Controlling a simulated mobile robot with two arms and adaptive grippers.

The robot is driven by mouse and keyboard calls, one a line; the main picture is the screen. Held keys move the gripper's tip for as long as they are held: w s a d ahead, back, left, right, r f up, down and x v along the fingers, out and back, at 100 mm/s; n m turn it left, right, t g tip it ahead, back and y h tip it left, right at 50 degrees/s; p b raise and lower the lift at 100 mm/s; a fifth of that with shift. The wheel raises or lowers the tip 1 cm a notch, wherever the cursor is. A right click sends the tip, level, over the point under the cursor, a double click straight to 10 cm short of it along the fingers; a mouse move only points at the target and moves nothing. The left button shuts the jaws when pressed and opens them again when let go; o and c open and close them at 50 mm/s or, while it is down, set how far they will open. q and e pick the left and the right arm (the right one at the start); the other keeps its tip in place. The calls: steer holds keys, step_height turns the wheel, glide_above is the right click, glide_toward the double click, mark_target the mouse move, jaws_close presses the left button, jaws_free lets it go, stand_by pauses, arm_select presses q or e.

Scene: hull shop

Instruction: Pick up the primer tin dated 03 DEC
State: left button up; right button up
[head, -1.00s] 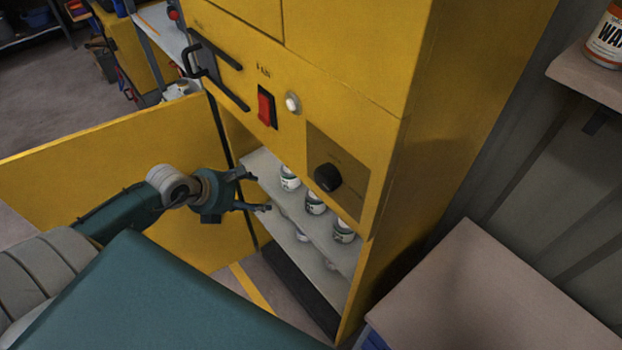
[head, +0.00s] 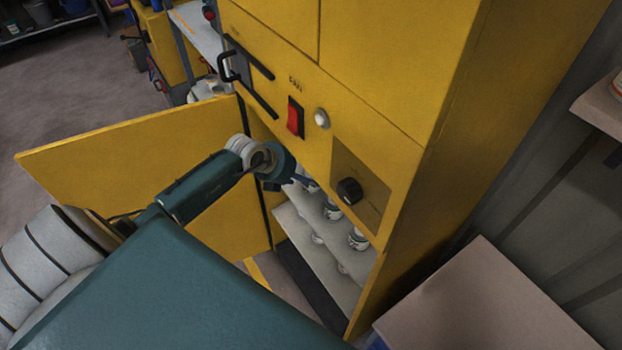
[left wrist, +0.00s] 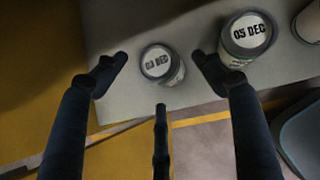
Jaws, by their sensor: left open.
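Several small white primer tins stand on the shelves inside the yellow cabinet, including one in the head view (head: 332,211). My left gripper (head: 296,181) reaches into the cabinet opening, its fingertips partly hidden there. In the left wrist view the open left gripper (left wrist: 160,60) has a smaller-looking tin (left wrist: 158,64) between and beyond its fingertips, with no contact visible. Its lid seems to read 03 DEC. A larger-looking tin (left wrist: 247,36) stands to the right, beyond the right finger; its lid reads 03 or 05 DEC, I cannot tell which. My right gripper is out of view.
The yellow cabinet (head: 395,110) has its lower door (head: 110,165) open to the left. The panel with the red switch (head: 295,117) and black knob (head: 349,190) overhangs the opening. A beige-topped surface (head: 485,310) stands at right. A third tin (left wrist: 311,22) is cut off.

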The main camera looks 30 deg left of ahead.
mark_target(308, 175)
arm_select(q)
steer(key=x, duration=0.3)
steer(key=shift+w+d+f, duration=0.15)
steer(key=shift+w+f, duration=0.3)
steer(key=shift+f, duration=0.05)
steer(key=c, duration=1.3)
steer(key=shift+r, duration=0.15)
steer(key=shift+c, duration=0.2)
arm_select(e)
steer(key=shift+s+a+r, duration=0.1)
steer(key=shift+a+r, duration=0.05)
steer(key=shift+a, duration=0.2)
